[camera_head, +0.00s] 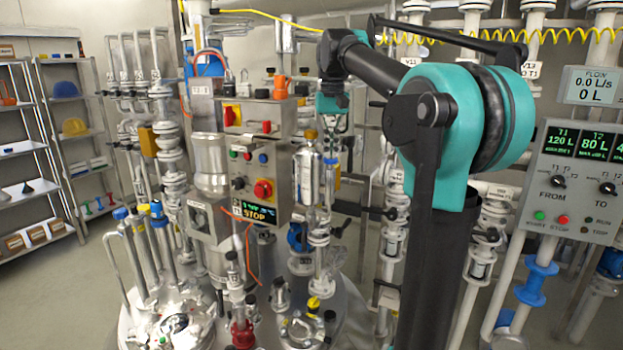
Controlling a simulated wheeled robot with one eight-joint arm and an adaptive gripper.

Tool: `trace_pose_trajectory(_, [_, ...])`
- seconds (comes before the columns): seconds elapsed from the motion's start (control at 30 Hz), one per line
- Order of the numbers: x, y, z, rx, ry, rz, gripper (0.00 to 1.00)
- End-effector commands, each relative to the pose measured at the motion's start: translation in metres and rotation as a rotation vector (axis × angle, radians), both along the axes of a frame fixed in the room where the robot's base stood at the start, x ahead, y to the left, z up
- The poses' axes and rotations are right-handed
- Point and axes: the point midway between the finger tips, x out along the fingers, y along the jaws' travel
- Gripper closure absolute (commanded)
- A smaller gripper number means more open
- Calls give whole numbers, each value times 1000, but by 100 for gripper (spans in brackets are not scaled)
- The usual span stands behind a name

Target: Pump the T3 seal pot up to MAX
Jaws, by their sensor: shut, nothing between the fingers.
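My arm reaches from the right to the upper middle, and its wrist hangs down there. My gripper (334,124) is small in the picture, just below the teal wrist part, and appears shut and empty. It is in front of or above the pipework; I cannot tell whether it touches anything. A small steel vessel (307,180) with a yellow cap stands just left of and below it, and may be the seal pot. A T3 label, a MAX mark, a liquid level and a pump handle cannot be made out.
A control box (255,160) with buttons, a red knob and a display reading STOP stands left of the vessel. Crowded pipes and valves surround the reactor lid (180,325). A transfer panel (575,180) is at right. Shelves (25,150) stand far left, with open floor before them.

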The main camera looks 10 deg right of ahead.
Motion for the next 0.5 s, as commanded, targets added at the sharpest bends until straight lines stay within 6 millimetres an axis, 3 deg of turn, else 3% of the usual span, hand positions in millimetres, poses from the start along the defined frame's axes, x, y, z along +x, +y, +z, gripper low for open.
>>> trace_pose_trajectory(0.27, [0, 0, -4, 0, 1, 0, 100])
trace_pose_trajectory(0.5, [0, 0, 10, 0, 1, 0, 100])
